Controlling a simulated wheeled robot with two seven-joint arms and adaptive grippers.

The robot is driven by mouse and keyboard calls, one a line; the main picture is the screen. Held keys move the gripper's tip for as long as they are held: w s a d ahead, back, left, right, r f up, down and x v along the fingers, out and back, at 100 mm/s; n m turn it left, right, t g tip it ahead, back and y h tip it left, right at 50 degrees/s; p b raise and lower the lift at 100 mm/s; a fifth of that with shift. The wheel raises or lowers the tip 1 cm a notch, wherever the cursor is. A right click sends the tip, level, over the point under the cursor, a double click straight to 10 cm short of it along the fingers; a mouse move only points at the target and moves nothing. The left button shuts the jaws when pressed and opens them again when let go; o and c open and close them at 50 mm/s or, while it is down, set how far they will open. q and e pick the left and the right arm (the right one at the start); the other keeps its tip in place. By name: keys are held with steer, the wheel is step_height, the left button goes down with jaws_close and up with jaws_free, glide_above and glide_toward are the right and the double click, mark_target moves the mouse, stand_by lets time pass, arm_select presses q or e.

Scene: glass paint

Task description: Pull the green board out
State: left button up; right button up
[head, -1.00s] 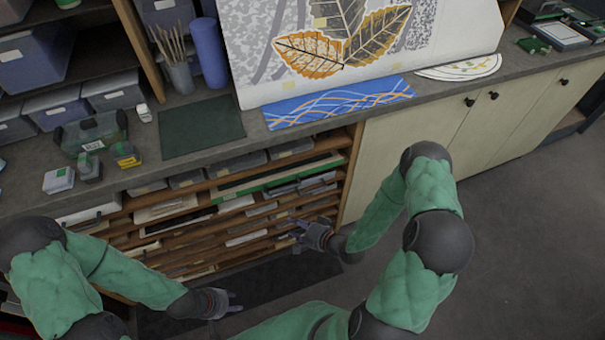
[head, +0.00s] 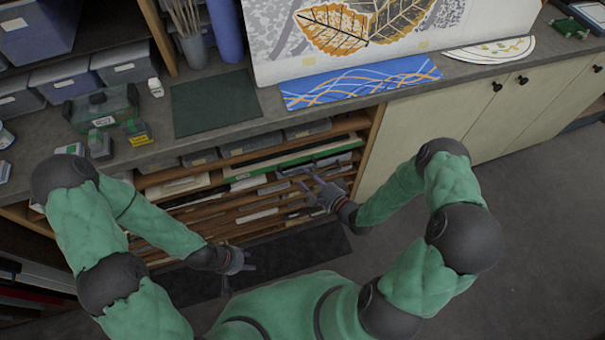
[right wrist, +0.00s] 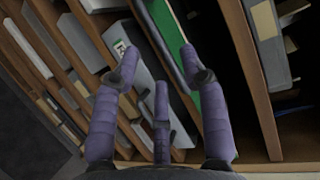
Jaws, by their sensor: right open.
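The green board (head: 292,160) lies flat in an upper slot of the wooden shelf rack, its long front edge showing. It also shows in the right wrist view (right wrist: 213,115) as a green strip, partly covered by a finger. My right gripper (head: 310,178) is open and empty in front of the rack, just below the board's edge. Its spread fingers also show in the right wrist view (right wrist: 160,65), with one finger over the board; I cannot tell whether it touches. My left gripper (head: 242,276) hangs low over the dark floor mat, empty with its fingers apart.
The wooden rack (head: 370,150) holds several grey trays and boards around the green one. The counter above carries a dark green mat (head: 215,103), a blue patterned sheet (head: 360,82) and small boxes. Cream cabinet doors (head: 450,120) stand to the right.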

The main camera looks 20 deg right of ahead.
steer(key=shift+b+x, duration=0.3)
steer(key=shift+x, duration=1.5)
steer(key=shift+c, duration=0.3)
jaws_close()
